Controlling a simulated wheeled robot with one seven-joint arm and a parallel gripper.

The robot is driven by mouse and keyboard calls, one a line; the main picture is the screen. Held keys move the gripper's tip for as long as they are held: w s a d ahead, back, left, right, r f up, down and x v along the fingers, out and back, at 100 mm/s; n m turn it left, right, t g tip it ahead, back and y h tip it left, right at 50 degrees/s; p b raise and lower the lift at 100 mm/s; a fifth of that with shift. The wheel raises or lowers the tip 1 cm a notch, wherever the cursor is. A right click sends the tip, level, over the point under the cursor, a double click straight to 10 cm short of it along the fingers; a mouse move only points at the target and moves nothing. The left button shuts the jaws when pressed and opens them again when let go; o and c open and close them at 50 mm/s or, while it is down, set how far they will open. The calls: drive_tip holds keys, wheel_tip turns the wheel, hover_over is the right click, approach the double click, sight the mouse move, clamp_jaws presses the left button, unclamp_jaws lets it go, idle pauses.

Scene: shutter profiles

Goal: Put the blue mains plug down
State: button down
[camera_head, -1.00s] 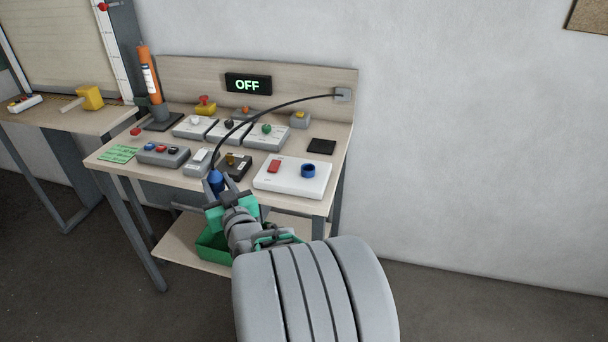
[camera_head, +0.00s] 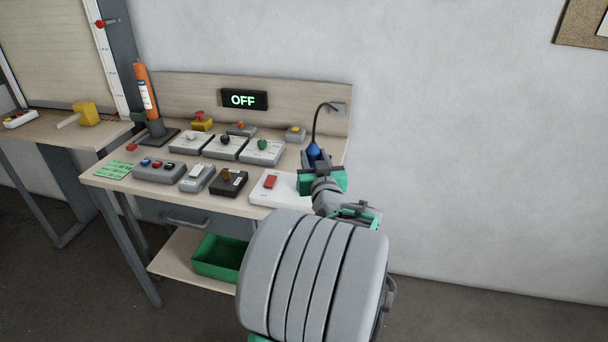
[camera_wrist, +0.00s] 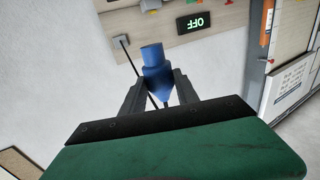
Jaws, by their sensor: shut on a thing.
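The blue mains plug (camera_head: 314,152) is held in my gripper (camera_head: 316,158) above the right part of the bench, in front of the wall outlet (camera_head: 338,108). A black cord (camera_head: 319,119) runs from the plug up to that outlet. In the wrist view the plug (camera_wrist: 155,68) sits between the two dark fingers of my gripper (camera_wrist: 158,85), which are shut on it. My gripper hides most of the right part of the white board (camera_head: 268,193) below, and the black square pad is not visible behind it.
Several grey control boxes (camera_head: 224,146) stand on the bench (camera_head: 125,180) to the left. An orange tube (camera_head: 147,92) stands at the back left. The display (camera_head: 244,99) reads OFF. A green bin (camera_head: 217,257) is on the lower shelf.

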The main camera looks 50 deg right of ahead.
drive_tip(key=w+f, duration=0.1)
drive_tip(key=f, duration=0.1)
drive_tip(key=w+d+f, duration=0.1)
drive_tip(key=w+f, duration=0.2)
drive_tip(key=shift+w+d+f, duration=0.15)
drive_tip(key=shift+d+f, duration=0.1)
drive_tip(key=shift+f, duration=0.15)
wheel_tip(320, 180, down, 3)
drive_tip(key=shift+r, duration=0.1)
drive_tip(key=shift+a+f, duration=0.15)
drive_tip(key=shift+f, duration=0.2)
drive_tip(key=c, duration=1.4)
unclamp_jaws()
drive_tip(key=shift+f, duration=0.15)
drive_tip(key=shift+o, duration=1)
drive_tip(key=shift+f, duration=0.1)
drive_tip(key=shift+o, duration=1.4)
drive_tip(key=shift+d+r, duration=0.2)
drive_tip(key=shift+r, duration=0.15)
